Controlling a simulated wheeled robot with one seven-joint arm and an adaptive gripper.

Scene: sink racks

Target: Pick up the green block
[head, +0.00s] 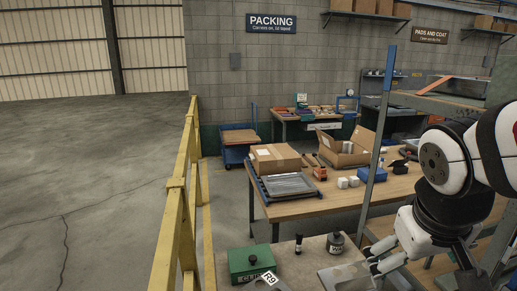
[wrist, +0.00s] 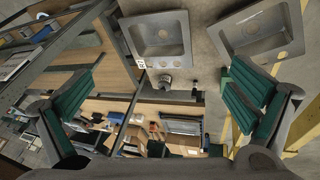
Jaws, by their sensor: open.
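In the wrist view a bit of green (wrist: 224,81) beside my right-hand finger appears to be the same block, mostly hidden by that finger. My gripper (head: 372,262) is to the right of the block in the head view, apart from it. In the wrist view my gripper (wrist: 165,78) has its green-padded fingers spread wide with nothing held between them.
A small black bottle (head: 298,244) and a grey jar (head: 335,243) stand right of the block. A white R9 tag (head: 268,279) is in front of it. Grey sinks (wrist: 160,38) show in the wrist view. A yellow rail (head: 178,210) runs along the left; a rack post (head: 378,150) stands right.

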